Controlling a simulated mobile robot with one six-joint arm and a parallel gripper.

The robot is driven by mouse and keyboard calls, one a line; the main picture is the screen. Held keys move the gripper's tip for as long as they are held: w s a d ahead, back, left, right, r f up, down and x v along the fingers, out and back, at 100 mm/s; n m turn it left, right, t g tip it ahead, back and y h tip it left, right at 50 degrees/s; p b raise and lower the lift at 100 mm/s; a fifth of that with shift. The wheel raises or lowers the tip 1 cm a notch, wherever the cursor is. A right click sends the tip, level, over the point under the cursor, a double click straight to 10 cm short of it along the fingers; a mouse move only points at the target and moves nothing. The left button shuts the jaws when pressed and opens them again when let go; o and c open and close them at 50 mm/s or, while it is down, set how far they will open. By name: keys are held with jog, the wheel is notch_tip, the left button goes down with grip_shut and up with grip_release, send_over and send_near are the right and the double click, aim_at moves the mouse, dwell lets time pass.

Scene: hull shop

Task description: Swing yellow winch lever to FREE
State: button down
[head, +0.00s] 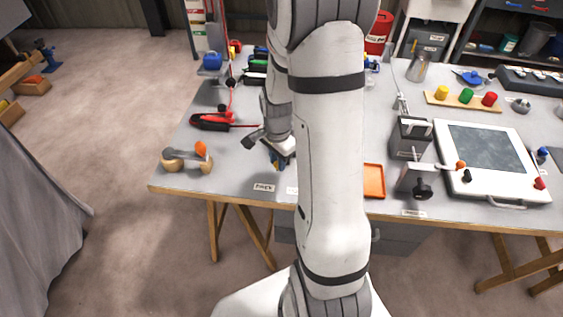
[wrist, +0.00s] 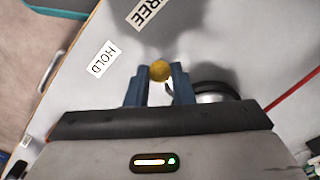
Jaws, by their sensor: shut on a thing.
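The yellow ball knob of the winch lever (wrist: 160,70) sits between the blue fingertips of my gripper (wrist: 159,80) in the wrist view. My gripper is shut on it. A round metal and dark part (wrist: 215,92) shows right of the fingers, partly hidden by them. In the head view my gripper (head: 281,160) is low at the table's front part; my arm hides much of the lever there.
On the table (head: 235,185), a wooden-ended piece with an orange knob (head: 201,149) and a red tool (head: 212,121) stand left of my gripper. An orange tray (head: 374,181) and a dark clamp-like device (head: 410,138) stand to the right. A thin red line (wrist: 292,92) runs at right in the wrist view.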

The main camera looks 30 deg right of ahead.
jog(key=shift+w+a+m+b, duration=0.3)
jog(key=shift+w+m, duration=0.15)
jog(key=shift+m, duration=0.55)
jog(key=c, duration=1.3)
grip_release()
notch_tip(320, 180, up, 8)
jog(key=shift+f, duration=0.1)
